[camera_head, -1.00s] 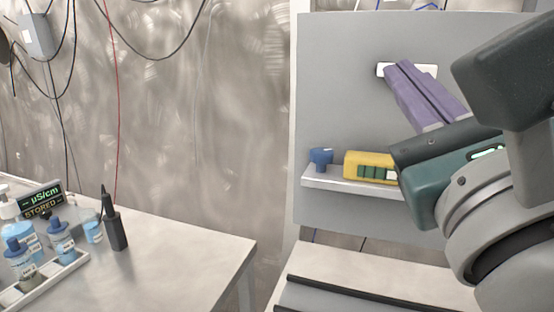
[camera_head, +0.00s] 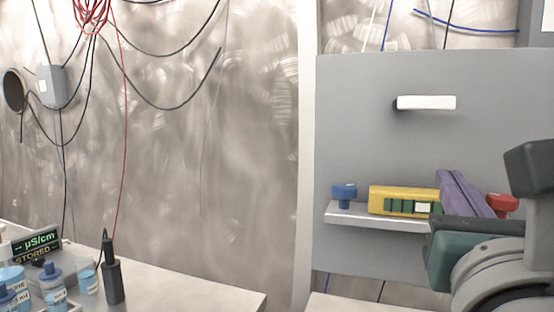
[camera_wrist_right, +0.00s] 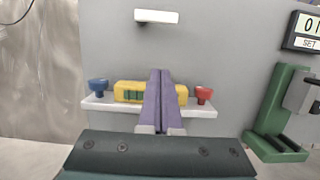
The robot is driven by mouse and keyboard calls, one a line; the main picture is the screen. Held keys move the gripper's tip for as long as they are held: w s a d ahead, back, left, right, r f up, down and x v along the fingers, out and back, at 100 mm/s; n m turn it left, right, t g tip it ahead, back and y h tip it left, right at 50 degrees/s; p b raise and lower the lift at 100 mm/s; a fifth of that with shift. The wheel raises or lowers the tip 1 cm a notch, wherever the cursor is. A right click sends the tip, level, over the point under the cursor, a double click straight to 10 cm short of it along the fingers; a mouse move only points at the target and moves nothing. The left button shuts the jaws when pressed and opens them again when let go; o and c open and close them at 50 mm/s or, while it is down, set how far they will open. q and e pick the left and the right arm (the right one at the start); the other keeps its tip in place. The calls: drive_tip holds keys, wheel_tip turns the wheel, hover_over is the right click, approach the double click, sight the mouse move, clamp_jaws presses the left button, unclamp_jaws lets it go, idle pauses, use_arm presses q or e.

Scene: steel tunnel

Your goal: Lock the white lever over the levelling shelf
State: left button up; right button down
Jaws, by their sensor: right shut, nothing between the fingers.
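The white lever (camera_head: 427,103) is a short horizontal bar on the grey upright panel, above the levelling shelf; it also shows in the wrist view (camera_wrist_right: 157,16). The white levelling shelf (camera_head: 365,217) carries a yellow level (camera_head: 390,194) with a green window, a blue knob (camera_head: 344,194) at its left and a red knob (camera_head: 502,203) at its right. My right gripper (camera_head: 448,175), with purple fingers, is shut and empty. In the wrist view its fingers (camera_wrist_right: 160,75) lie below the lever, apart from it, and cover part of the level. My left gripper is not in view.
A table (camera_head: 190,290) at the left holds bottles, a dark display (camera_head: 36,243) and a black pen-like probe (camera_head: 112,275). In the wrist view a green stand (camera_wrist_right: 280,110) and a meter (camera_wrist_right: 302,30) stand to the right. Cables hang on the wall.

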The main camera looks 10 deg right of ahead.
sight(422, 104)
drive_tip(key=w+d+r+p, duration=0.1)
drive_tip(key=w+r, duration=0.1)
drive_tip(key=w+d+r+p, duration=0.1)
drive_tip(key=w+r+p, duration=0.1)
drive_tip(key=w+d+r+p, duration=0.1)
drive_tip(key=w+r+p, duration=0.1)
drive_tip(key=shift+w+d, duration=0.2)
drive_tip(key=shift+d, duration=0.2)
drive_tip(key=shift+d+r+n+p, duration=0.1)
drive_tip(key=shift+r+n+p, duration=0.05)
drive_tip(key=shift+n+p, duration=0.35)
drive_tip(key=shift+s+d+r+n+y+p, duration=0.15)
drive_tip(key=shift+n+y+p, duration=0.15)
drive_tip(key=shift+n+p, duration=0.3)
